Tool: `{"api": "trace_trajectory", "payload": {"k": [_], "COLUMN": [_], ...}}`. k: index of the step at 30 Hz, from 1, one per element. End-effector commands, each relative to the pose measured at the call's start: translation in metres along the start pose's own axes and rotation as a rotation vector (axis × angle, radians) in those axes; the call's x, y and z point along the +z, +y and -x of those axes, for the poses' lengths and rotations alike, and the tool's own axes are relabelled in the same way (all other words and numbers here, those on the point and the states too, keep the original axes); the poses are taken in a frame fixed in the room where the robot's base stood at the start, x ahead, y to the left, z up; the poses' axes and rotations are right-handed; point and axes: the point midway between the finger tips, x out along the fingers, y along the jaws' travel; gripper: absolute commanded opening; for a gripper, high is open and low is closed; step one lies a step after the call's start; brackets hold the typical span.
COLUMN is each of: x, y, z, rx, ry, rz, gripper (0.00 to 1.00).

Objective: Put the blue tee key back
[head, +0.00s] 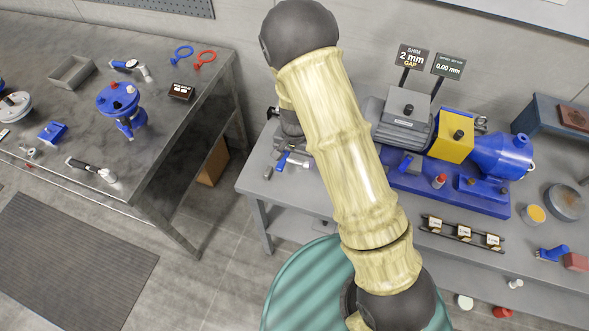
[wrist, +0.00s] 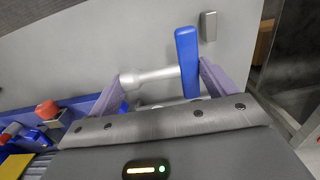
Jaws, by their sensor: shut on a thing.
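The blue tee key has a blue bar handle (wrist: 187,62) and a pale grey metal shaft (wrist: 150,77). In the wrist view it lies crosswise between the purple fingers of my gripper (wrist: 163,78), with the handle by the right finger and the shaft's end by the left. My gripper is shut on it. In the head view the blue handle (head: 281,161) shows at the left end of the grey bench, left of my arm, which hides most of the gripper. I cannot tell whether the key touches the bench top.
A small grey block (wrist: 208,26) stands close beyond the handle. The blue pump (head: 497,155) with its yellow guard (head: 451,134) and grey motor (head: 403,122) stands right of my arm. A dark rack (head: 462,232) lies before it. A second bench (head: 165,120) is left, across a gap.

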Motion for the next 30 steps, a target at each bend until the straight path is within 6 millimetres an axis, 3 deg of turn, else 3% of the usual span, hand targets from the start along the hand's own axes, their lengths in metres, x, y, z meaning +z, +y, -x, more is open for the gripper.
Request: {"api": "trace_trajectory", "payload": {"k": [4, 16, 25, 30], "x": [-0.001, -0.001, -0.001, -0.001], "y": [0.000, -0.001, -0.001, -0.001], "z": [-0.020, -0.026, -0.061, -0.066], "rx": [0.000, 0.000, 0.000, -0.001], "ry": [0.000, 0.001, 0.000, 0.001], "rz": [-0.001, 0.001, 0.001, 0.000], "gripper": [0.53, 0.53, 0.53, 0.53]}}
